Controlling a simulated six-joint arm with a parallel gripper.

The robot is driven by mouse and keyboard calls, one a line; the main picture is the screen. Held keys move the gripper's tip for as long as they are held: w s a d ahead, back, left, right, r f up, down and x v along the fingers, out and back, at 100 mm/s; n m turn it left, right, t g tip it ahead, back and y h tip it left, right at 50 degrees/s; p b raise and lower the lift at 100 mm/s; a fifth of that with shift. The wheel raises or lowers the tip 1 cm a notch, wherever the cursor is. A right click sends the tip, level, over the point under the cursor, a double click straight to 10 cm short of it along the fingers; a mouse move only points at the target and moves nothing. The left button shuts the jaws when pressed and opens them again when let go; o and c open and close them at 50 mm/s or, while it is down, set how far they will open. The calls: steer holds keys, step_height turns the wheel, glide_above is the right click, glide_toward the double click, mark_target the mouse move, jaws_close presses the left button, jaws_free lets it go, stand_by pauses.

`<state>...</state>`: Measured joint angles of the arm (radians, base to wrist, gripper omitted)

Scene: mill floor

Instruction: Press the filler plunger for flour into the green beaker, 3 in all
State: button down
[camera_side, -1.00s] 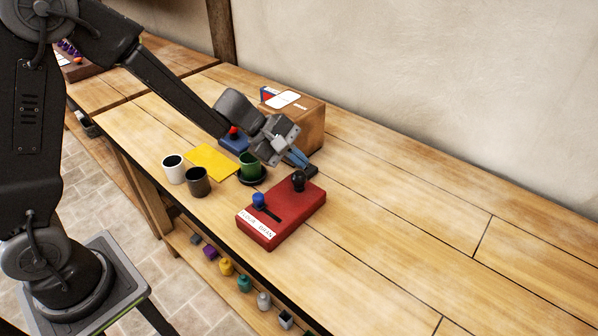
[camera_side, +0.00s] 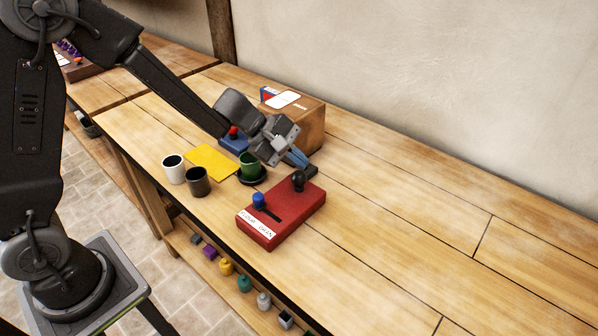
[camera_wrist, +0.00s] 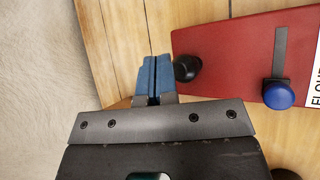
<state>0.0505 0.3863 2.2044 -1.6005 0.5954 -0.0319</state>
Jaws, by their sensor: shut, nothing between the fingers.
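The red filler box (camera_side: 285,215) lies on the bench with a label that seems to read "FLOUR · BRAN". A blue knob (camera_side: 259,200) sits at the FLOUR end of a dark slot; it also shows in the wrist view (camera_wrist: 278,94). A round black plunger knob (camera_side: 298,180) stands at the box's far end and shows in the wrist view (camera_wrist: 187,68). My gripper (camera_side: 302,163) is shut and empty, just beyond the black knob; in the wrist view its blue fingers (camera_wrist: 154,72) are left of it. The green beaker (camera_side: 249,165) stands upright on a dark round base (camera_side: 259,181).
A white cup (camera_side: 173,171) and a dark cup (camera_side: 197,182) stand left of the beaker. A yellow sheet (camera_side: 211,160) lies behind them. A blue box with a red button (camera_side: 233,143) and a brown carton (camera_side: 310,128) are behind. The bench at right is clear.

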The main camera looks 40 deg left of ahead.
mark_target(297, 175)
steer(key=shift+f, duration=0.1)
steer(key=shift+f, duration=0.3)
steer(key=shift+f, duration=1)
stand_by(1.3)
steer(key=shift+r, duration=1.4)
steer(key=shift+r, duration=0.1)
steer(key=shift+r, duration=2.4)
steer(key=shift+r, duration=0.1)
